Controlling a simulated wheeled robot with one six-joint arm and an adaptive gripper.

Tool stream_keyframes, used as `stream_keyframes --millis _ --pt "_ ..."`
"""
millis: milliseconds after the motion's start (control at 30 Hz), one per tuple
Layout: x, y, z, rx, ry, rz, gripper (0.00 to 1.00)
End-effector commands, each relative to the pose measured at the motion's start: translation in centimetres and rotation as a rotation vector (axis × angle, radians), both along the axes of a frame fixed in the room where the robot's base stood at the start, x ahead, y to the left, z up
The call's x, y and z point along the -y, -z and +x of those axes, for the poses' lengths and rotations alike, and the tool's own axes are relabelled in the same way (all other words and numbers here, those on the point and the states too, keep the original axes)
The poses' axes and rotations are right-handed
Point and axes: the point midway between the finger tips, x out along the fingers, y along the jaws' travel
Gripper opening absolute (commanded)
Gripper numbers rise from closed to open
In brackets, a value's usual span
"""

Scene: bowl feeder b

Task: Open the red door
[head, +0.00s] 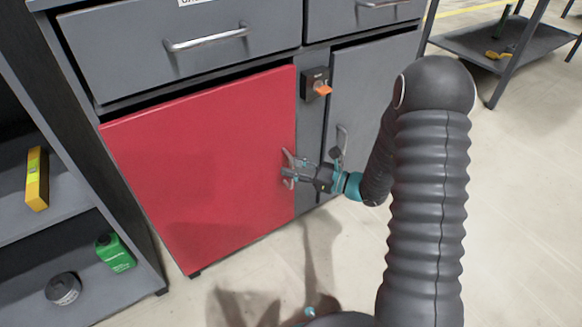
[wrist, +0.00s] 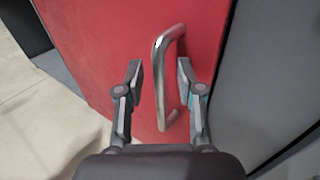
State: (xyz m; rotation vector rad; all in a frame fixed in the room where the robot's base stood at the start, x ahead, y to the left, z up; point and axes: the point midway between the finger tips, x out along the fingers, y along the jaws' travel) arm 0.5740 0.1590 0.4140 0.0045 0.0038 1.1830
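The red door (head: 200,160) is the left door of the grey cabinet and looks shut or nearly so. Its metal bar handle (wrist: 160,75) stands upright near the door's right edge. My gripper (head: 287,166) is at the handle in the head view. In the wrist view my gripper (wrist: 160,85) is open, with one finger on each side of the handle.
A grey door (head: 358,95) with its own handle (head: 341,140) is at the right. A latch with an orange lever (head: 322,90) sits between the doors. Drawers (head: 180,45) are above. An open shelf (head: 60,205) stands at the left. The floor in front is clear.

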Motion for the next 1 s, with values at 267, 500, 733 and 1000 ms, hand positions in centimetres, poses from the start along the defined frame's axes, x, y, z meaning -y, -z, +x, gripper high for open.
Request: stream_keyframes --millis 267,500,733,1000 --pt "-0.53 -0.01 0.22 0.000 0.000 0.000 0.37" --pt "-0.51 -0.01 0.21 0.000 0.000 0.000 0.05" --pt "-0.51 -0.02 0.20 0.000 0.000 0.000 0.00" --pt "-0.25 -0.02 -0.18 -0.001 -0.006 0.000 0.00"
